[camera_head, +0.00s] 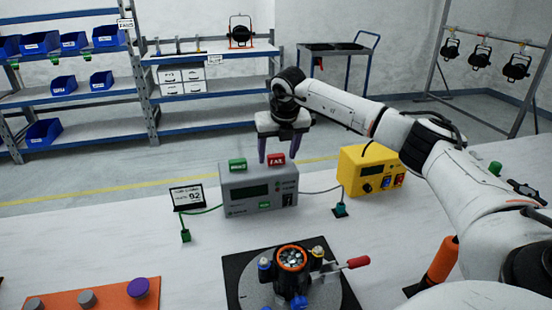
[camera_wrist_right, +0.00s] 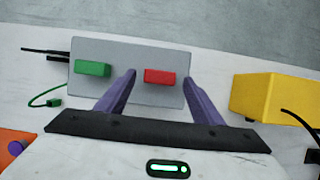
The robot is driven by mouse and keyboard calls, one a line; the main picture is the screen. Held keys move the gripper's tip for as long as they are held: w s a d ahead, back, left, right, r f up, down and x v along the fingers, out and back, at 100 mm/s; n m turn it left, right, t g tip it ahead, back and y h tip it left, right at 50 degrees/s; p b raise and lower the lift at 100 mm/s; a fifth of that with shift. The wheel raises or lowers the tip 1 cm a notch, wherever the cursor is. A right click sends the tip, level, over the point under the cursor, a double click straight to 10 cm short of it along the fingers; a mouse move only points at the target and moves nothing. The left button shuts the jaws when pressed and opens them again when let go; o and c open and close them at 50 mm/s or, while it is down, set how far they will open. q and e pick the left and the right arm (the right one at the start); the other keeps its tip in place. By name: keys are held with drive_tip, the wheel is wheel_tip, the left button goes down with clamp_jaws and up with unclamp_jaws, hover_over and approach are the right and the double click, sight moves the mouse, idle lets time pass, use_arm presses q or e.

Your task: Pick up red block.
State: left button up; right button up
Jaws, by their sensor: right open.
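The red block (camera_head: 276,159) lies on top of the grey tester box (camera_head: 245,188), at its right side. A green block (camera_head: 237,165) lies on the same top to the left. My right gripper (camera_head: 274,157) is open and empty, pointing down over the box top at the red block. In the right wrist view the red block (camera_wrist_right: 160,76) shows between the two purple fingers (camera_wrist_right: 162,88), ahead of their base. From these views I cannot tell whether the fingertips are level with the block. My left gripper is not in view.
A yellow box (camera_head: 372,171) stands to the right of the grey box. A small display (camera_head: 187,196) stands to its left. A black plate with a round fixture (camera_head: 291,262) is in front, and an orange board (camera_head: 95,296) is at front left. The table between is mostly clear.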

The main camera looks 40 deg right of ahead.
drive_tip(key=shift+w+d+f, duration=0.1)
drive_tip(key=shift+w+f, duration=0.1)
drive_tip(key=shift+f, duration=0.3)
drive_tip(key=c, duration=1.1)
drive_tip(key=shift+r, duration=0.1)
